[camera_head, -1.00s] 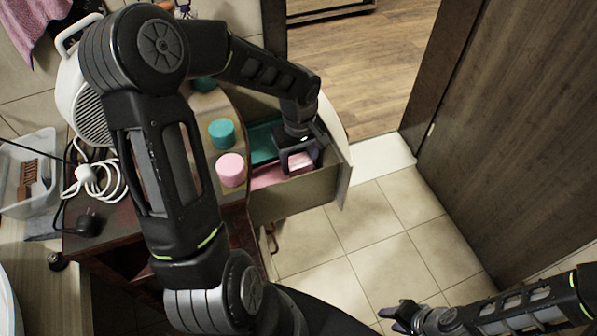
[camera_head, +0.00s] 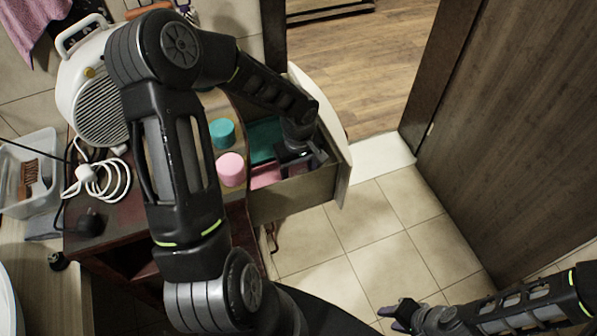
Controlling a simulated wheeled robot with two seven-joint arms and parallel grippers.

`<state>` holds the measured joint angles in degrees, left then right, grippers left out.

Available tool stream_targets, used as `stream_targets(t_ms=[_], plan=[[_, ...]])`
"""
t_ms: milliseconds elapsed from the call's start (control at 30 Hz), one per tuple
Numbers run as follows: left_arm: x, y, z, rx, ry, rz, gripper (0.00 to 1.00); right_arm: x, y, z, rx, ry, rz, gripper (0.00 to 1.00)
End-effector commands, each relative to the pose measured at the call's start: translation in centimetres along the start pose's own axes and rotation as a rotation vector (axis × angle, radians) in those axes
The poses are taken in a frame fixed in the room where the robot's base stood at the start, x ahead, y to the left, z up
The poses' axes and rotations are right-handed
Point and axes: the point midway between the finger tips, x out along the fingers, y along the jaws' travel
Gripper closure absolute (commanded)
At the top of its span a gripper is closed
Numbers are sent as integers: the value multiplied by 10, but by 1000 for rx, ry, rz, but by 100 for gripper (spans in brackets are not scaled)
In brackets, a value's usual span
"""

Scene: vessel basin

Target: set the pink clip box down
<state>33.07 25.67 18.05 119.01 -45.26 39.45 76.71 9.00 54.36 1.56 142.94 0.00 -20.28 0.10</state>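A pink box (camera_head: 265,176), which I take for the pink clip box, lies low in the open drawer (camera_head: 292,196), partly hidden by my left gripper. My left gripper (camera_head: 297,168) reaches down into the drawer at the right end of the pink shape. Its fingertips are hidden, so I cannot tell whether it is open or shut, or whether it holds the box. A teal box (camera_head: 264,141) lies behind in the same drawer. My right gripper (camera_head: 389,318) is open and empty, low over the floor at the bottom of the view.
A pink-lidded jar (camera_head: 230,168) and a teal-lidded jar (camera_head: 222,134) stand on the cabinet top beside the drawer. A white heater (camera_head: 97,105), a coiled cable (camera_head: 100,180) and a clear bin (camera_head: 32,180) are at left. The tiled floor right of the drawer is clear.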

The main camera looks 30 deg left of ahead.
Motion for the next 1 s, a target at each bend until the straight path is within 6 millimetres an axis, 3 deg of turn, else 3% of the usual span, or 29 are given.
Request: stream_targets(t_ms=[200,233,333,767,1000], plan=[[4,0,0,0,1,0,84,5,2,0,0,0,0,64],[3,0,0,0,0,0,43,4,1,0,0,0,0,64],[2,0,0,0,0,-1,35,3,1,0,0,0,-1,64],[-6,0,-1,-1,3,0,35,0,0,0,0,0,0,64],[-47,0,-1,-1,6,2,35,4,1,0,-1,1,-1,64]])
